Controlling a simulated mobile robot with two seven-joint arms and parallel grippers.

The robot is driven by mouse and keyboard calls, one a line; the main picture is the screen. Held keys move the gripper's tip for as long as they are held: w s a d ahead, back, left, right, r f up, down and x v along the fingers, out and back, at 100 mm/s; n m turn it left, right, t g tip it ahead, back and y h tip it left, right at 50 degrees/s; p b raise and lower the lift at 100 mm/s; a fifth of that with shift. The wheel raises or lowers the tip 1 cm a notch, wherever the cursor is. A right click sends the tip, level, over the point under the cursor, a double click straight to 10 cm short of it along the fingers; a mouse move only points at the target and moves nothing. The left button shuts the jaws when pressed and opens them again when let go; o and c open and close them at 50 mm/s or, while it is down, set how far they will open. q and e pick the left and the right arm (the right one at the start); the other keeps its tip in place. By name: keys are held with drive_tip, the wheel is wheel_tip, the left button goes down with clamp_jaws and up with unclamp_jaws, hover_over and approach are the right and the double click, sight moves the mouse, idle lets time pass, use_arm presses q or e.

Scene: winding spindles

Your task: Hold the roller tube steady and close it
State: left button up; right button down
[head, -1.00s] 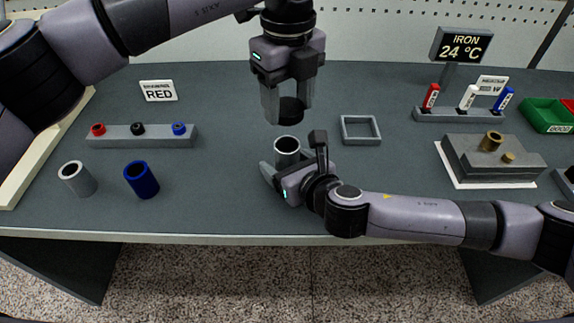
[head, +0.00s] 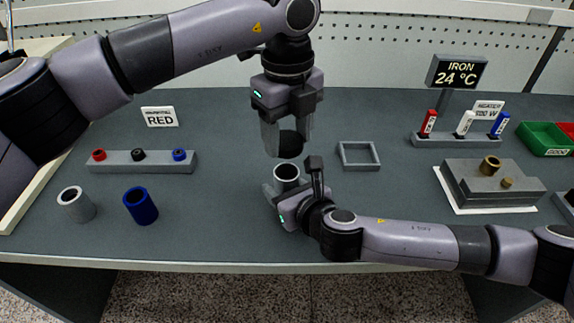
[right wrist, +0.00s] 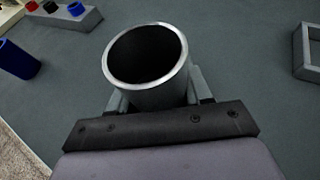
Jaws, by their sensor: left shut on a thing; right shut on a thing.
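The grey roller tube (head: 286,183) stands upright with its open top facing up. My right gripper (head: 282,194) is shut on it low down, at the near side. In the right wrist view the tube (right wrist: 158,97) sits between the fingers, and its bore is dark and open. My left gripper (head: 287,149) points down above the tube, shut on a dark cylindrical piece (head: 290,143). This piece is roughly over the tube's mouth, with a small gap between them. Its underside and exact alignment cannot be told.
At left, a grey rack (head: 140,162) holds red, black and blue pieces behind a grey tube (head: 75,204) and a blue tube (head: 140,206). A square frame (head: 359,154) lies right of the grippers; a stepped block (head: 488,180) stands farther right.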

sight(287, 189)
use_arm(q)
drive_tip(key=shift+f, duration=1.95)
drive_tip(key=shift+f, duration=0.1)
drive_tip(key=shift+f, duration=0.8)
drive_tip(key=shift+f, duration=0.55)
drive_tip(key=m, duration=0.6)
drive_tip(key=shift+a+m, duration=0.1)
drive_tip(key=shift+m, duration=0.2)
drive_tip(key=o, duration=1)
drive_tip(key=shift+r, duration=0.1)
